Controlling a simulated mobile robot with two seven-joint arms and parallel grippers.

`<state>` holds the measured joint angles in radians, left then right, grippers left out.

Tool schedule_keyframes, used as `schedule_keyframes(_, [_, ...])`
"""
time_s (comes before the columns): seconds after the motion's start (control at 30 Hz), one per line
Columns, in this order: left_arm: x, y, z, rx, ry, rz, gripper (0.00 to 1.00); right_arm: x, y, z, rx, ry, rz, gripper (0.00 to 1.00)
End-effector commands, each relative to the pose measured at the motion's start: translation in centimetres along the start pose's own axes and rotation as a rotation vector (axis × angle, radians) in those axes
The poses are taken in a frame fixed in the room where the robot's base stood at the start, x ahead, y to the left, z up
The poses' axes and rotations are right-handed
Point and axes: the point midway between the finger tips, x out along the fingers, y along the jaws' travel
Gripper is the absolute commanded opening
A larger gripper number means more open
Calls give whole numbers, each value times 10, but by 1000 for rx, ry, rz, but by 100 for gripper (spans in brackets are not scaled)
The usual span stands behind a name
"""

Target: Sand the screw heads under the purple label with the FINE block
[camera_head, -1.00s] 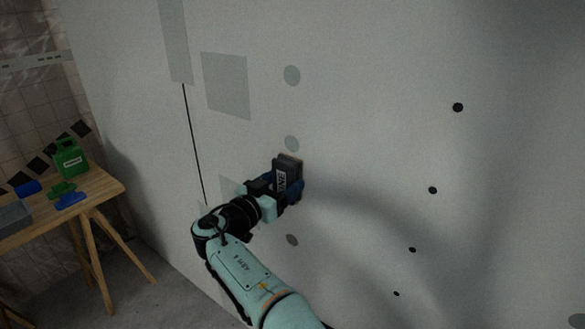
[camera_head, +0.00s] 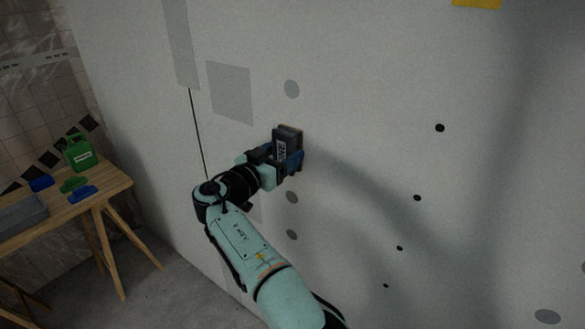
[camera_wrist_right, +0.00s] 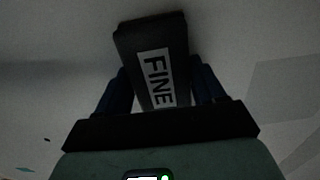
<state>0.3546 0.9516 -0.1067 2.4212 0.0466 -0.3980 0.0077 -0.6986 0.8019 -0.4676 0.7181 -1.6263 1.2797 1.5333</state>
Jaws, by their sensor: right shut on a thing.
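My right gripper (camera_head: 286,158) is shut on the dark FINE block (camera_head: 286,142), whose white label reads FINE. The right wrist view also shows the block (camera_wrist_right: 154,65) between the blue fingers. The block is up at the pale panel (camera_head: 350,110); I cannot tell whether it touches. Dark screw heads (camera_head: 440,128) form another column to the right. No purple label shows. My left gripper is not in view.
A yellow label (camera_head: 477,3) is cut off at the top edge. Grey rectangular patches (camera_head: 230,93) lie left of the block. At left, a wooden table (camera_head: 112,185) holds a green container (camera_head: 80,153), a grey tray (camera_head: 22,216) and small blue and green items.

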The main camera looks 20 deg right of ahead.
Motion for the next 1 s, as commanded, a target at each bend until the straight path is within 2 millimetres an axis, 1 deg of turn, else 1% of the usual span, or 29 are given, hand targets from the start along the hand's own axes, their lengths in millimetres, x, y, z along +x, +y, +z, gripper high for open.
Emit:
schedule_keyframes(0.03, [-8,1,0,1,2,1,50,1,2,-11,2,4,4,37])
schedule_keyframes(0.27, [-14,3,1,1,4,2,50,0,1,-18,1,3,3,37])
schedule_keyframes(0.7, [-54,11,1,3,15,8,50,-2,0,-69,2,3,1,37])
schedule_keyframes(0.93, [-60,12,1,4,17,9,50,-2,0,-77,0,1,0,37])
schedule_keyframes(1.0, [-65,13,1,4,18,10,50,-2,0,-83,2,1,0,37])
